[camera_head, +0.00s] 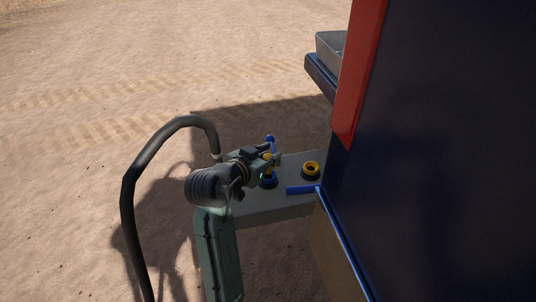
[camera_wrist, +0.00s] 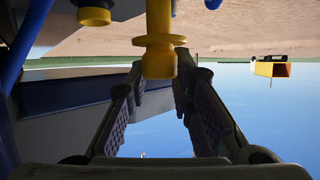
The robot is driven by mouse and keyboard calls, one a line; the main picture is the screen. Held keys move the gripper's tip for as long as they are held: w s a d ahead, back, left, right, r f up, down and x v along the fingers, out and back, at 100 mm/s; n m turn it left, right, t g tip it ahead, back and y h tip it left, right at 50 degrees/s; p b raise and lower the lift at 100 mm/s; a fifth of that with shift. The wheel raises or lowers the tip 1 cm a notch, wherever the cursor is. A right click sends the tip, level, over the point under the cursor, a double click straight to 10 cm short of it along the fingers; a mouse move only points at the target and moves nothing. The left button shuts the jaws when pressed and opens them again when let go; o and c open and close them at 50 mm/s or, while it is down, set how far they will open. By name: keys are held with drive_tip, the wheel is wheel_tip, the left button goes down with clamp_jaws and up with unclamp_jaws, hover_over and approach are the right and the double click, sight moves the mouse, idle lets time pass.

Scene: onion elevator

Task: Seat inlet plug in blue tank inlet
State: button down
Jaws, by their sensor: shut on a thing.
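The arm partly hides this spot, so I cannot tell whether the plug touches the inlet.
A yellow-ringed inlet (camera_head: 312,169) sits to the right on the same pale tank top (camera_head: 275,208). A blue handle (camera_head: 269,141) stands behind my gripper. A thick black hose (camera_head: 128,195) arches at left. The dark machine wall (camera_head: 435,150) closes the right; sand lies open at left.

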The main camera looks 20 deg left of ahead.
drive_tip(key=shift+f+b, duration=0.4)
drive_tip(key=shift+f, duration=0.15)
drive_tip(key=shift+f+b, duration=0.35)
drive_tip(key=shift+f, duration=0.05)
drive_tip(key=shift+f, duration=0.15)
idle(0.5)
drive_tip(key=shift+f+b, duration=0.4)
drive_tip(key=shift+b, duration=0.05)
drive_tip(key=shift+f+b, duration=0.3)
drive_tip(key=shift+f, duration=0.05)
idle(0.4)
drive_tip(key=c, duration=1.3)
unclamp_jaws()
